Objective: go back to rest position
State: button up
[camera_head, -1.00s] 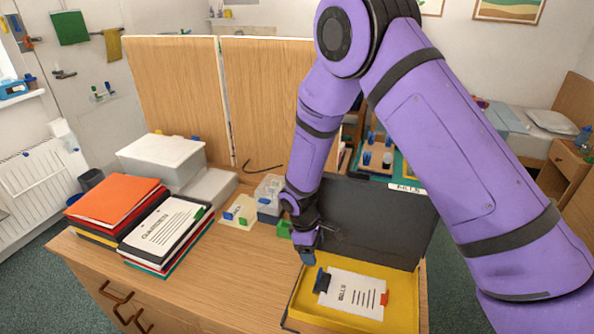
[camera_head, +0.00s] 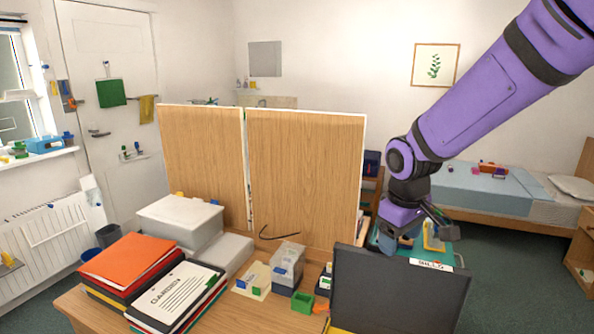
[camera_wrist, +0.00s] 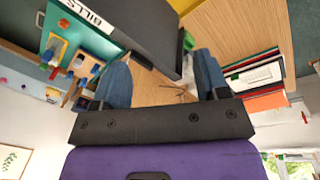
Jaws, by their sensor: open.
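My gripper (camera_head: 412,234) is raised behind and above the dark upright cover (camera_head: 398,296) of the box file labelled BILLS. Its purple arm comes in from the upper right. In the wrist view my gripper (camera_wrist: 164,60) has its two blue fingers wide apart, with nothing held between them. The dark cover (camera_wrist: 145,30) with its BILLS label also shows there at the upper left. Only a sliver of the box's yellow inside shows at the bottom of the head view; its contents are hidden.
Folders (camera_head: 130,262) with an orange one on top and a white-sheeted binder (camera_head: 175,295) lie on the desk's left. A white box (camera_head: 180,222) is behind them. Wooden panels (camera_head: 305,175) stand at the back. A bed (camera_head: 500,205) is beyond.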

jog(key=s+d+r+m+t, duration=0.2)
jog(key=s+d+r, duration=0.3)
jog(key=s, duration=0.6)
jog(key=s+d+r+m+t, duration=0.1)
jog(key=s+d+r+m, duration=0.3)
jog(key=s+r, duration=0.4)
jog(key=s, duration=0.2)
jog(key=shift+s+d+r+m+t+y, duration=0.3)
jog(key=shift+s+d+m+t, duration=0.05)
jog(key=shift+d+m+t, duration=0.05)
